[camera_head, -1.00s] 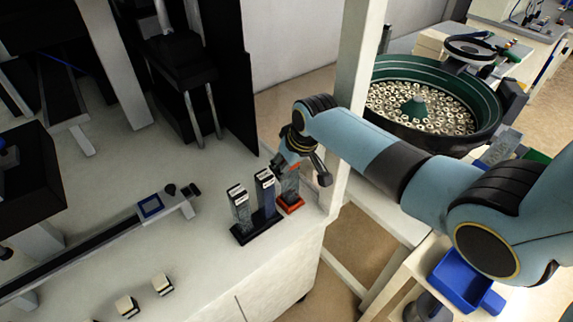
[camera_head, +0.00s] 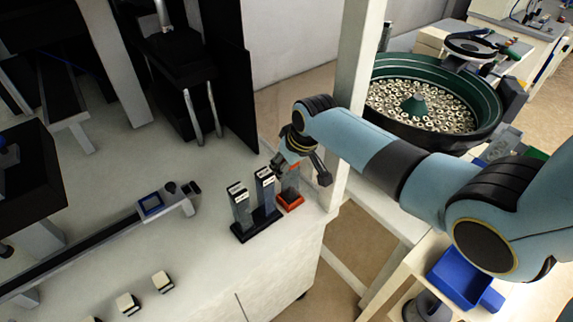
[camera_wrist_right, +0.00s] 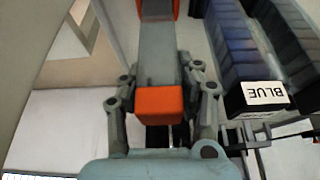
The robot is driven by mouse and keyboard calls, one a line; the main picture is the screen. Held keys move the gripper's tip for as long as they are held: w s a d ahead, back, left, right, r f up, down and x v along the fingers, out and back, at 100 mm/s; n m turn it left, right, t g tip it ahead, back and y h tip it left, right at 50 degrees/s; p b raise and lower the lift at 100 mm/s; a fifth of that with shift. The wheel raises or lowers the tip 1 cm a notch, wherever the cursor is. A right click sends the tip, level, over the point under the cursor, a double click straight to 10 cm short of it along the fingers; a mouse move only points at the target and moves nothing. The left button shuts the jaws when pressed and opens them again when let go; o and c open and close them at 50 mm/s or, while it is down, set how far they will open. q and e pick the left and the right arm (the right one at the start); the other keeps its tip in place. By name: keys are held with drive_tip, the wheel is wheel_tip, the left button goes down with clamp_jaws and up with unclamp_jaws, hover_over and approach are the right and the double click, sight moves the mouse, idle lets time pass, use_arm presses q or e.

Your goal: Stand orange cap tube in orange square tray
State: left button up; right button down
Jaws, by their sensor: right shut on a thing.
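The orange cap tube (camera_head: 290,184) is a grey, upright square tube. It stands at the orange square tray (camera_head: 291,203) near the table's right edge; whether its foot touches the tray floor I cannot tell. My right gripper (camera_head: 297,171) is shut on the tube near its top. In the right wrist view the orange cap (camera_wrist_right: 160,102) faces the camera between the fingers, with the grey tube (camera_wrist_right: 158,55) running away to a bit of the orange tray (camera_wrist_right: 176,8). My left gripper is not in view.
A black rack (camera_head: 257,228) with two dark-capped tubes, (camera_head: 241,209) and (camera_head: 265,190), stands close to the left of the tray. A white post (camera_head: 350,100) rises close behind my right arm.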

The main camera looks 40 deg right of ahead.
drive_tip(key=c, duration=0.9)
unclamp_jaws()
drive_tip(key=shift+o, duration=0.2)
drive_tip(key=shift+r, duration=0.1)
